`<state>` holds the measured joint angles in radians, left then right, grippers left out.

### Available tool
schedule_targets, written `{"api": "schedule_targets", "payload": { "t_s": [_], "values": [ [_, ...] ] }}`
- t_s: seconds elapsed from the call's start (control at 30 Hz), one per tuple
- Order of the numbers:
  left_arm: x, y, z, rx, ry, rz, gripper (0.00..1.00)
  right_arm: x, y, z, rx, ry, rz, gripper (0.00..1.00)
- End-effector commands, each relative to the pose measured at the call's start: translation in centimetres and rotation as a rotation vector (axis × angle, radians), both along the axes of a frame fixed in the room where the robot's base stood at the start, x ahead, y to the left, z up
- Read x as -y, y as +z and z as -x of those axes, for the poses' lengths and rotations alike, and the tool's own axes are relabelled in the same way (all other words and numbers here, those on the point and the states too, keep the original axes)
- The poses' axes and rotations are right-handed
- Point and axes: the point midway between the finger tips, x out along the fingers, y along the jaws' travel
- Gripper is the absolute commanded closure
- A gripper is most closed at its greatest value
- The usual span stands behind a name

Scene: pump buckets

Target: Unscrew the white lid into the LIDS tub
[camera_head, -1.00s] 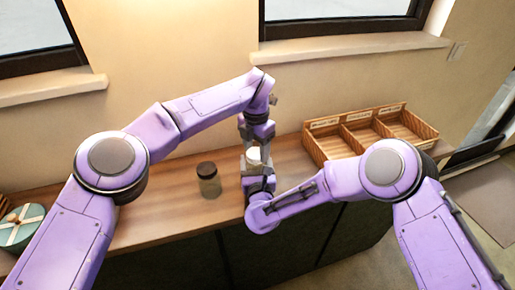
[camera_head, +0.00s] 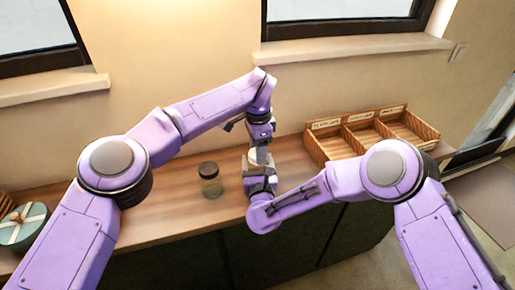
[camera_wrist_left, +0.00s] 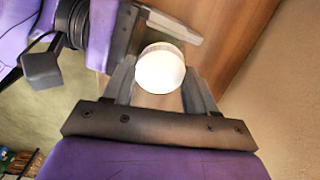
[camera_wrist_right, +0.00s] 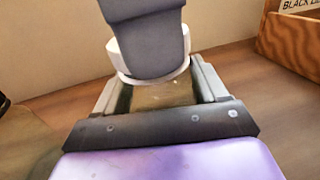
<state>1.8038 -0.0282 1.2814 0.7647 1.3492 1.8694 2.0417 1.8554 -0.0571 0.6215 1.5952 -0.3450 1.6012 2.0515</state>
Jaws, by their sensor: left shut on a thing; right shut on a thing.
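The white lid (camera_wrist_left: 160,68) is between the fingers of my left gripper (camera_wrist_left: 158,85), which is shut on it from above. In the right wrist view the white lid (camera_wrist_right: 122,62) sits at the top of a jar with a brownish body (camera_wrist_right: 165,95). My right gripper (camera_wrist_right: 162,92) is shut around this jar from the side. In the head view the left gripper (camera_head: 259,148) is right above the right gripper (camera_head: 258,172). The arms partly hide the jar and lid there. I cannot tell how loose the lid is. No tub marked LIDS can be made out.
A glass jar with a dark lid (camera_head: 210,181) stands on the wooden counter (camera_head: 165,205) to the left. A wooden box with three labelled compartments (camera_head: 345,153) stands to the right. A round teal box (camera_head: 22,228) is at the far left. The wall is close behind.

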Motion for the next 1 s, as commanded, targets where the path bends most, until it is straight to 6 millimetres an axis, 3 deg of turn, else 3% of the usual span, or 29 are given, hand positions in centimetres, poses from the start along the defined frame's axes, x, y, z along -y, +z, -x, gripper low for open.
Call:
{"api": "schedule_targets", "payload": {
  "t_s": [0.03,0.57,1.0],
  "values": [
    [0.3,-0.1,0.2,-0.005,-0.005,0.004,0.80,0.2,-0.7,0.2,-0.012,-0.001,0.010,1.00],
    [0.0,-0.1,0.2,-0.005,-0.005,0.003,0.80,0.1,-0.7,0.2,-0.012,0.001,0.010,1.00],
    [-0.1,1.4,0.1,-0.002,-0.002,0.002,0.80,0.1,-0.7,0.2,-0.012,0.001,0.010,1.00]
  ]
}}
